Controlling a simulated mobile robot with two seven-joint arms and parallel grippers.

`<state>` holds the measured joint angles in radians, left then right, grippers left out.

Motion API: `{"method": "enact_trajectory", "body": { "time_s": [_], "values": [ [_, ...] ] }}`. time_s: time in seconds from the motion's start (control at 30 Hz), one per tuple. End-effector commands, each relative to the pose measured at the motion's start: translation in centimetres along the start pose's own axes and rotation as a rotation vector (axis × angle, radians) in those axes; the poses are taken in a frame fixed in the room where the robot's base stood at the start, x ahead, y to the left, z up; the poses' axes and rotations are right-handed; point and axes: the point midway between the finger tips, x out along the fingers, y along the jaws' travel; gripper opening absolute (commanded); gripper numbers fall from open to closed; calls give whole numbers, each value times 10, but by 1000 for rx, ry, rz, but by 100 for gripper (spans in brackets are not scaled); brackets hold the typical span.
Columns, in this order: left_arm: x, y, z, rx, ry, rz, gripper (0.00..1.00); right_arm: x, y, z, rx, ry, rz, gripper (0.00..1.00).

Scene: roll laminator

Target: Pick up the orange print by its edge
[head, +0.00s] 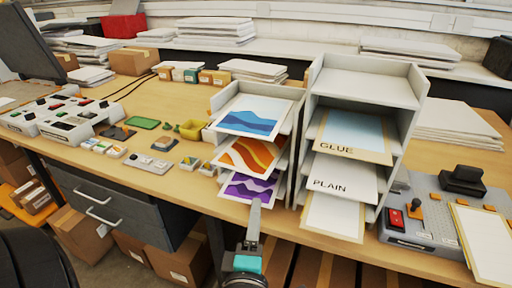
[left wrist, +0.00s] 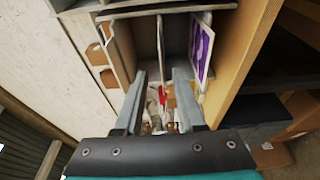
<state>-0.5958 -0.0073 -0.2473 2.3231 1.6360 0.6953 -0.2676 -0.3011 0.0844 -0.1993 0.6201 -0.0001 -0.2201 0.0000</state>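The orange print (head: 250,155), with wavy orange bands and a white border, lies in the middle compartment of the left paper rack (head: 213,136). Its front edge sticks out past the shelf. The blue print (head: 252,116) is above it and the purple print (head: 248,187) below it. My left gripper (head: 255,204) is low in front of the rack, its tip overlapping the purple print's front edge in the head view. In the left wrist view its two fingers (left wrist: 161,76) stand apart with nothing held between them. The purple print (left wrist: 203,48) shows at the right there. My right gripper is not in view.
The right rack (head: 405,120) stands close beside, holding sheets marked GLUE and PLAIN that stick out. A grey laminator (head: 425,222) is at the right. Small items and control boxes (head: 62,118) cover the table's left part. The table's front edge runs below the racks.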

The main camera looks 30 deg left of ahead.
Motion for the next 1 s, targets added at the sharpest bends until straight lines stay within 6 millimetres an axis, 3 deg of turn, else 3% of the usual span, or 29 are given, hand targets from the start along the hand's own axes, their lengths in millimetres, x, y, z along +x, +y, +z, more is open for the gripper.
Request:
{"method": "enact_trajectory", "body": {
  "time_s": [0.4, 0.73, 1.0],
  "values": [
    [68, 1, 1, 4, -2, 5, 39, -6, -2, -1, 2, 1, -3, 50],
    [89, 0, 1, 1, -2, 4, 39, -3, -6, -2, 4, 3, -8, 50],
    [123, 0, 1, 2, -1, 5, 39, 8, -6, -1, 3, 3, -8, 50]
  ]
}}
